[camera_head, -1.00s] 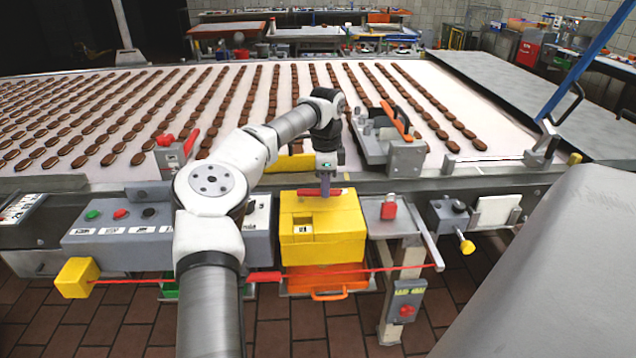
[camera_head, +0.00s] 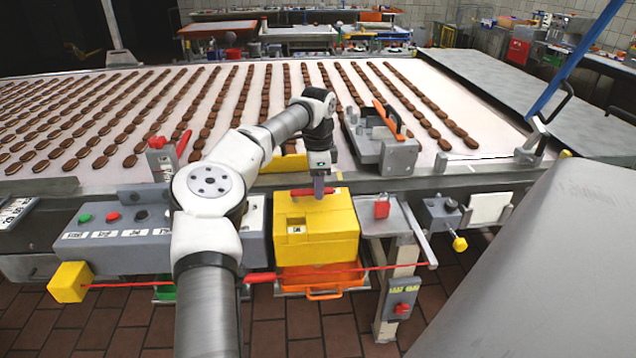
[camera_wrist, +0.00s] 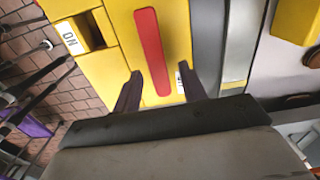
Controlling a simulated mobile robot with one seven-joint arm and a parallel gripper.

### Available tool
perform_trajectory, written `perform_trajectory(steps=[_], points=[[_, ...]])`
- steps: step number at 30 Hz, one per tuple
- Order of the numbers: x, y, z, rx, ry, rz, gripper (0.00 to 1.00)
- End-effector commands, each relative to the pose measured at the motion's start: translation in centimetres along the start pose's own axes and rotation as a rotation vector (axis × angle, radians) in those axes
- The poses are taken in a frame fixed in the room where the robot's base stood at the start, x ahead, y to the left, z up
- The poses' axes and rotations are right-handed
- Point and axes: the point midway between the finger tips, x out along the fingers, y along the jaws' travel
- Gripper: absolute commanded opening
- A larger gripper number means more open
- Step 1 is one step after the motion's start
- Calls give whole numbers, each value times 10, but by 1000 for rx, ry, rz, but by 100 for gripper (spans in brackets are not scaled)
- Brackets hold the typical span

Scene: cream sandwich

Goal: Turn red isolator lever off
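The red isolator lever (camera_head: 299,192) is a flat red bar on top of a yellow box (camera_head: 331,236) at the conveyor's near edge. In the wrist view the lever (camera_wrist: 154,50) runs lengthwise down the yellow face, with an "ON" label (camera_wrist: 70,38) in a window to its left. My gripper (camera_head: 318,195) points down at the lever from above. In the wrist view my gripper (camera_wrist: 160,88) is open, with one finger on each side of the lever's near end. A gap shows between each finger and the lever. I cannot tell the fingertips' height over the box.
A grey button panel (camera_head: 120,240) stands left of the box, partly behind my arm. A red padlock-like piece (camera_head: 382,208) sits on a grey shelf to the right. A red cord (camera_head: 130,285) runs low across the front. An orange tray (camera_head: 325,290) is below the box.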

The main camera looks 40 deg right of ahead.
Motion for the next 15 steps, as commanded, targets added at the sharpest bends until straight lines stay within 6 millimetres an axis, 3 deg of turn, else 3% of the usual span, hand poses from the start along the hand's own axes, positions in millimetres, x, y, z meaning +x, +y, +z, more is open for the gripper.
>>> perform_trajectory(steps=[8,11,15], points=[[-3,0,-1,2,1,0,42],[-13,0,-1,2,1,-2,42],[-40,-1,-1,0,0,-4,42]])
